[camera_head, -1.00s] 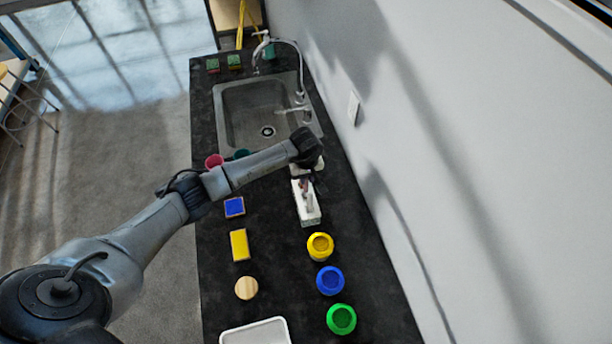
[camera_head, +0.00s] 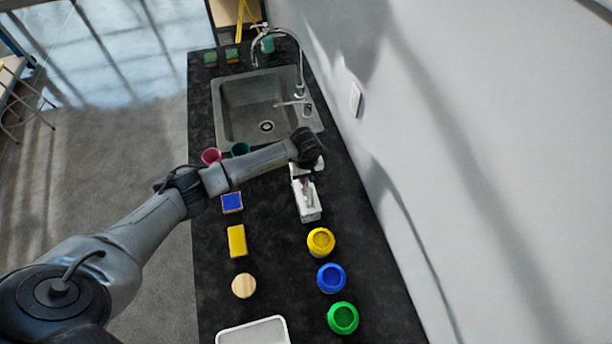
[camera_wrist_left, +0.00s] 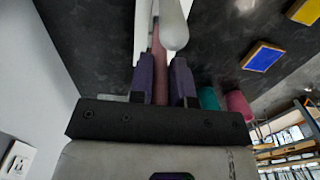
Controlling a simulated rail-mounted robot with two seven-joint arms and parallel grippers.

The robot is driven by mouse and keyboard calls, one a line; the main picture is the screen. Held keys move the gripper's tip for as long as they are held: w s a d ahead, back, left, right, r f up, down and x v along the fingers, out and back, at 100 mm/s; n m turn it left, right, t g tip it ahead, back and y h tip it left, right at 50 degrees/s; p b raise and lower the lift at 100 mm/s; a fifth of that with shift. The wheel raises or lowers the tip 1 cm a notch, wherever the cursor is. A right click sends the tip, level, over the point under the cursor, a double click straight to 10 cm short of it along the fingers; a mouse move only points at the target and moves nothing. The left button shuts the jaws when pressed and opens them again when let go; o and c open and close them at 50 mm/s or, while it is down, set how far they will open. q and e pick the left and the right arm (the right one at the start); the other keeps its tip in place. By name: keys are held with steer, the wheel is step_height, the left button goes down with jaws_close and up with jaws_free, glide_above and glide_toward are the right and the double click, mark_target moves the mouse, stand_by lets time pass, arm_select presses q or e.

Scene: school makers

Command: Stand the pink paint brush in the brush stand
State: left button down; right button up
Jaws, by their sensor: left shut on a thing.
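The pink paint brush (camera_wrist_left: 158,78) is between the two purple fingers of my left gripper (camera_wrist_left: 162,84) in the left wrist view. The gripper is shut on its handle, which points away from the palm. In the head view my left gripper (camera_head: 306,178) is over the white brush stand (camera_head: 311,214), mostly hidden by its own wrist. A pale rounded shape crosses the brush's far end in the wrist view, so I cannot tell how deep the brush sits in the stand. My right gripper is not in view.
Yellow (camera_head: 320,241), blue (camera_head: 331,278) and green (camera_head: 342,318) paint pots stand nearer than the stand. Pink (camera_head: 210,156) and teal (camera_head: 240,148) cups stand before the sink (camera_head: 226,105).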

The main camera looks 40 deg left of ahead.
arm_select(q)
steer(key=c, duration=1)
jaws_free()
steer(key=shift+r, duration=0.2)
step_height(320, 180, up, 13)
steer(key=b, duration=0.1)
steer(key=shift+r, duration=0.2)
